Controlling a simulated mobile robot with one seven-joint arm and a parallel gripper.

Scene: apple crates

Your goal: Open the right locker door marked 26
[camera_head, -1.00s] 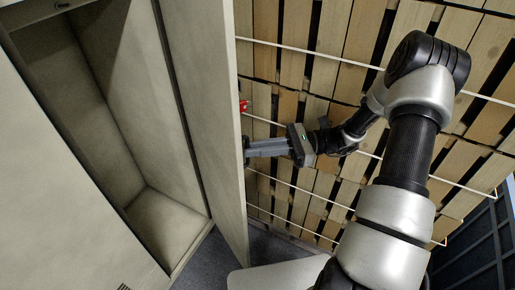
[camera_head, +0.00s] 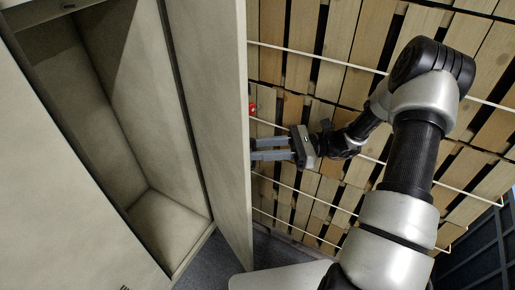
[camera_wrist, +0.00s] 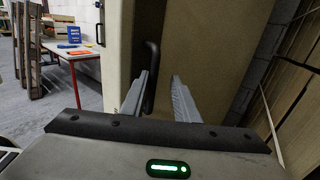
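The locker door (camera_head: 208,110) stands swung wide open, seen at a slant in the head view, with the bare compartment (camera_head: 110,120) to its left. No number 26 is readable. My gripper (camera_head: 254,149) is at the door's outer face, its two fingers apart. In the wrist view, the fingers (camera_wrist: 160,73) point at the door face, which carries a black bar handle (camera_wrist: 153,62). The handle shows in the gap between the fingers, close to the left one. Whether they touch, I cannot tell.
Stacked wooden crates (camera_head: 300,105) with pale rails fill the space to the right of the door, behind my arm. A small red part (camera_head: 252,108) shows at the door edge. A table with red legs (camera_wrist: 85,52) stands far left in the wrist view.

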